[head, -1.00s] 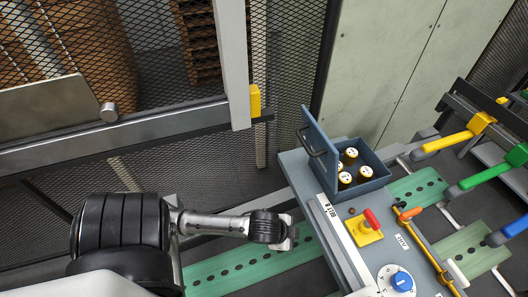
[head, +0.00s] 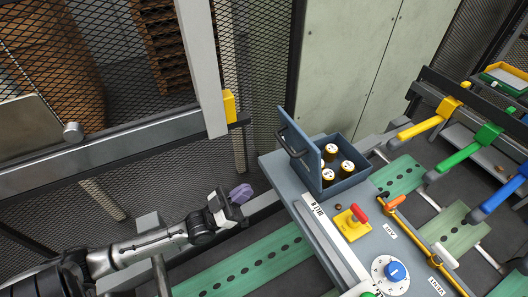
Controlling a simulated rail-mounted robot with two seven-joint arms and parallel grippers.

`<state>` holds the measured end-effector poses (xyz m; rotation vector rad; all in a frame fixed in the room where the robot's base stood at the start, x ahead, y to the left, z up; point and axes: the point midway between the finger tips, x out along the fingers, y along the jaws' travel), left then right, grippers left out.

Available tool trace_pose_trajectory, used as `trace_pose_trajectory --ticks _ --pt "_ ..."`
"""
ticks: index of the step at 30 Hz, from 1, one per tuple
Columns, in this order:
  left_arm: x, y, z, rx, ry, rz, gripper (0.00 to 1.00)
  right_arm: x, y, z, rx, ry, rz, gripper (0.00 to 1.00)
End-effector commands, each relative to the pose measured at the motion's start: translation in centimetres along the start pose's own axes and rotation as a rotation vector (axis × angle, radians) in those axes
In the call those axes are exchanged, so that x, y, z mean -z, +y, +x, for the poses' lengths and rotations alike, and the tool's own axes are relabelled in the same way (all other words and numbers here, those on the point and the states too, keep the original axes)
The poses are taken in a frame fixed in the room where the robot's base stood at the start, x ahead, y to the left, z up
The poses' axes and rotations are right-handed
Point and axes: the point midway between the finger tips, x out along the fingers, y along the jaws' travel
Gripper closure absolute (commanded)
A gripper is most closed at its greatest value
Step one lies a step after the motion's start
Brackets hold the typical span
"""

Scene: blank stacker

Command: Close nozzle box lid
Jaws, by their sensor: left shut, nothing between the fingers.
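The nozzle box (head: 349,184) is a blue-grey open box on the grey bench. Its lid (head: 300,142) stands up, open, along the box's left side, with a dark handle (head: 283,141) on its outer left face. Several nozzles (head: 331,151) with white-and-yellow tops stand inside. My left gripper (head: 241,194), with purple fingertips, is left of and lower in the picture than the lid, apart from it. It is shut and empty. My right gripper is not in view.
The bench (head: 283,172) carries a red-handled switch on a yellow plate (head: 352,220) and a blue dial (head: 396,271) near the box. A green perforated strip (head: 243,265) lies below my left arm. A mesh fence (head: 262,60) and pale cabinet (head: 350,70) stand behind.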

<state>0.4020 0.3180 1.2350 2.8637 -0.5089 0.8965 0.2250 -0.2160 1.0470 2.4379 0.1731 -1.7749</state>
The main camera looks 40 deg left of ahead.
Motion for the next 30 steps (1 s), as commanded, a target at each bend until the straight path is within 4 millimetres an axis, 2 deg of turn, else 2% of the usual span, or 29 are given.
trace_pose_trajectory --ticks 4,11,14,27,30 --pt "2.4 -0.2 -0.2 0.015 0.148 -0.001 1.0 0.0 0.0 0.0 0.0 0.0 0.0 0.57" --pt "4.0 -0.3 0.3 0.02 0.232 0.006 1.0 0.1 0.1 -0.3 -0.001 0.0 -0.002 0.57" --pt "4.4 -0.3 1.5 0.02 0.233 0.009 1.0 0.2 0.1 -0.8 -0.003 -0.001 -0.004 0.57" --pt "6.3 -0.5 9.6 0.019 0.232 0.01 1.0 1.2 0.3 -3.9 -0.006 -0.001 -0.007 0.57" --pt "5.5 -0.5 10.6 0.021 0.229 0.01 1.0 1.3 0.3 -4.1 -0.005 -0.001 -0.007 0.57"
